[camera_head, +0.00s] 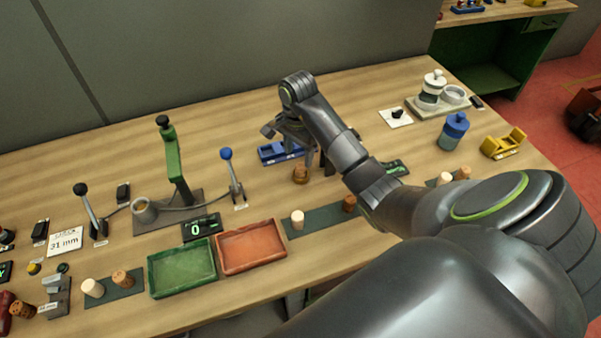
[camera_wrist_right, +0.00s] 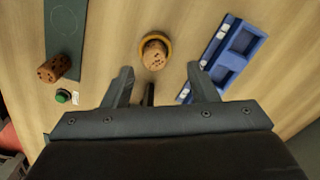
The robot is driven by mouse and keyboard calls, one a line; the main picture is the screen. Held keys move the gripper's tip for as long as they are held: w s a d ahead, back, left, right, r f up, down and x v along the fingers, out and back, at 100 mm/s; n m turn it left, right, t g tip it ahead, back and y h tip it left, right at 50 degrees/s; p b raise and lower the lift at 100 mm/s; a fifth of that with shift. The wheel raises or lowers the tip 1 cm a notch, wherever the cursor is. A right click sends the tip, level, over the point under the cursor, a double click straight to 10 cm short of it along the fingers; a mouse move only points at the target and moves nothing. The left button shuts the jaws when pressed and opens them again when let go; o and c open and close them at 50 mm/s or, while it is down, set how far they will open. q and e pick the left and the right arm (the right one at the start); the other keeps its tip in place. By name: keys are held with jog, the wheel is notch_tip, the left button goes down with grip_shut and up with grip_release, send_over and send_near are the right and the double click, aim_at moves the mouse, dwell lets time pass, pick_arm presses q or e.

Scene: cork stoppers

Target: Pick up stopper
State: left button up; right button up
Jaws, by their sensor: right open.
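A brown speckled cork stopper (camera_wrist_right: 154,55) stands in a round tan ring on the wooden table in the right wrist view. In the head view the same stopper (camera_head: 300,173) shows below my right gripper (camera_head: 292,143), near a blue tray. My right gripper (camera_wrist_right: 160,75) is open and empty. In the right wrist view its fingertips lie to either side of the stopper's near end, apart from it. Another cork (camera_wrist_right: 54,68) lies at the left of the right wrist view, by a dark green mat. My left gripper is not in view.
The blue slotted tray (camera_wrist_right: 228,55) lies close to the right finger in the right wrist view. A dark green mat (camera_head: 325,219) holds a pale stopper (camera_head: 297,220) and a brown one (camera_head: 349,203). An orange tray (camera_head: 251,247) and green tray (camera_head: 181,267) lie at the front. A green lever press (camera_head: 174,165) stands left.

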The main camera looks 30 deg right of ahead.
aim_at(301, 166)
jog(key=shift+s+f+b, duration=0.2)
jog(key=shift+f+b, duration=0.2)
jog(key=shift+f, duration=0.4)
jog(key=shift+s+f+p, duration=0.1)
jog(key=shift+s+p, duration=0.05)
jog(key=shift+p, duration=0.75)
notch_tip(301, 166, down, 2)
jog(key=shift+d+f, duration=0.1)
jog(key=shift+f, duration=0.35)
jog(key=shift+c, duration=0.2)
jog(key=c, duration=1)
